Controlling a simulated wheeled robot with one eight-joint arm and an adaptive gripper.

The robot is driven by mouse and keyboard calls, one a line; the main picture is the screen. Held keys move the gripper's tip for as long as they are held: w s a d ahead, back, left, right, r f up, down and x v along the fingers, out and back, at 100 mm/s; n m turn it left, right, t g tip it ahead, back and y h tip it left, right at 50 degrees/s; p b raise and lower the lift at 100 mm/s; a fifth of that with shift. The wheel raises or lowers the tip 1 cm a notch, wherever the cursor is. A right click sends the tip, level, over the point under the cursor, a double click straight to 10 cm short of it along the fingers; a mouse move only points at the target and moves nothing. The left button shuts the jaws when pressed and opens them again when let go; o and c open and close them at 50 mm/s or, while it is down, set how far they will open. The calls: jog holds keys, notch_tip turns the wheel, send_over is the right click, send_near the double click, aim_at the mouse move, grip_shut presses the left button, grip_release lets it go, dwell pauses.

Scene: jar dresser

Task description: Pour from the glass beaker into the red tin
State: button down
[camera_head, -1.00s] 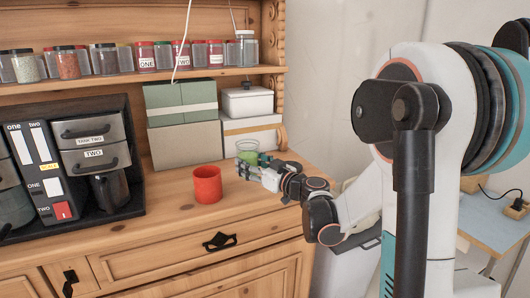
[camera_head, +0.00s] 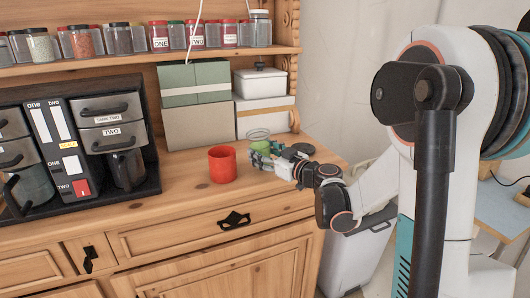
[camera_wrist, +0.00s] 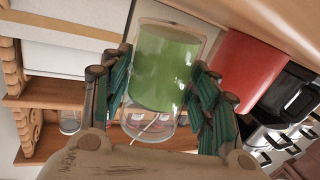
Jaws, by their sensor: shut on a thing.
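The glass beaker (camera_head: 258,136) holds something green and is above the dresser top, behind and to the right of the red tin. In the wrist view the beaker (camera_wrist: 165,65) is between the fingers of my gripper (camera_wrist: 162,85), which is shut on it. In the head view my gripper (camera_head: 264,158) reaches in from the right and hides the beaker's lower part. The red tin (camera_head: 222,165) stands upright on the dresser top with its open mouth up. It also shows in the wrist view (camera_wrist: 248,72), apart from the beaker.
Green and grey boxes (camera_head: 197,105) and a white lidded box (camera_head: 262,83) stand behind. A black unit with drawers and a binder (camera_head: 60,150) is at left. Jars (camera_head: 160,37) line the shelf above. Bare dresser top (camera_head: 185,190) lies around the tin.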

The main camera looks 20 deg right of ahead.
aim_at(248, 136)
jog(key=shift+w+a+r+n+g+h+p, duration=0.1)
jog(key=shift+a+r+n+g+h+p, duration=0.2)
jog(key=shift+a+r+n+p, duration=0.45)
jog(key=shift+a+r+n+g+h+p, duration=0.3)
jog(key=shift+r+n+p, duration=0.2)
jog(key=shift+n+p, duration=0.55)
jog(key=shift+a+r+n+p, duration=0.25)
jog(key=shift+r+n+p, duration=0.05)
jog(key=shift+r+p, duration=0.35)
jog(key=shift+a+r+n+p, duration=0.2)
jog(key=shift+r+n+p, duration=0.1)
jog(key=shift+r+p, duration=0.3)
jog(key=shift+a+r+n+g+h+p, duration=0.15)
jog(key=shift+r+n+g+h+p, duration=0.25)
jog(key=shift+r+n+h+p, duration=0.25)
jog(key=shift+f+n+h, duration=0.25)
jog(key=shift+f+n, duration=0.1)
jog(key=shift+n, duration=0.2)
